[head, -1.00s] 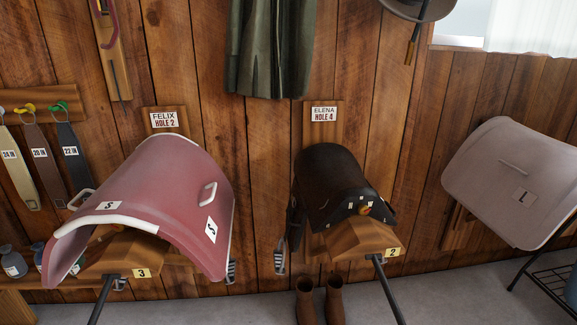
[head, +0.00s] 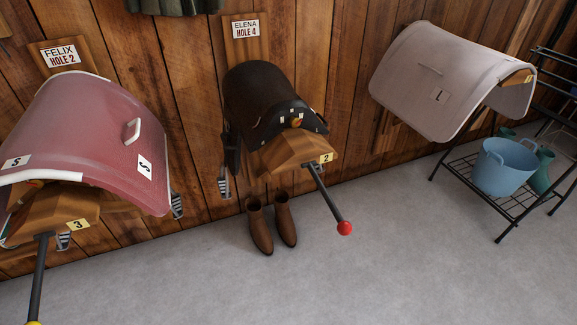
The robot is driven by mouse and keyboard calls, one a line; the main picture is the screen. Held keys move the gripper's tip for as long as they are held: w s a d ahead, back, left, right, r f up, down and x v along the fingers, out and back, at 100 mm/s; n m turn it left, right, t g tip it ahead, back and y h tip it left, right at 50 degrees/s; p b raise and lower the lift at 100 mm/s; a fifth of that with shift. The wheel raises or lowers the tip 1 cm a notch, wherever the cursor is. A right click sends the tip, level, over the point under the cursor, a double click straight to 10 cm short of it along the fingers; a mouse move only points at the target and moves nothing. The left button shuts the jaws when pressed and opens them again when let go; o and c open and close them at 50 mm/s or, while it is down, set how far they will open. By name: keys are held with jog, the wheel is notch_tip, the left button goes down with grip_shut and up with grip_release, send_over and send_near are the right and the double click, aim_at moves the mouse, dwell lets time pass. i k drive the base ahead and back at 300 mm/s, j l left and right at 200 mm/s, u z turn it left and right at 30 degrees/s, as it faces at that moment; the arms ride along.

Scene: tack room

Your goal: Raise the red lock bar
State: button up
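The red-ended lock bar (head: 328,200) is a dark rod with a red ball (head: 344,228) at its tip. It slopes down and forward from the front of the wooden saddle rack (head: 290,153) numbered 2, under the ELENA HOLE 4 sign (head: 246,29). A dark brown saddle (head: 262,100) sits on that rack. A similar bar (head: 39,275) with a yellow end hangs from rack 3 (head: 60,215) at the left. My gripper is in neither view.
A maroon cover (head: 90,130) lies over rack 3. Brown boots (head: 261,228) stand on the floor below rack 2. At the right, a pale cover (head: 430,75) hangs over a black wire stand (head: 500,205) holding a blue bucket (head: 503,168). The grey floor in front is clear.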

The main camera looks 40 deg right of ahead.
aim_at(344, 227)
jog(key=j+z, duration=0.1)
jog(key=z, duration=0.25)
jog(key=j+z, duration=0.1)
jog(key=z, duration=0.3)
jog(key=i+j+z, duration=0.1)
jog(key=z, duration=0.25)
jog(key=j+z, duration=0.25)
jog(key=j, duration=0.25)
jog(key=k+j+z, duration=0.2)
jog(key=j, duration=0.3)
jog(key=j+z, duration=0.25)
jog(key=j, duration=0.25)
jog(key=k+j+z, duration=0.2)
jog(key=j, duration=0.25)
jog(key=k+j, duration=0.1)
jog(key=j, duration=0.35)
jog(key=k+j, duration=0.1)
jog(key=j, duration=0.35)
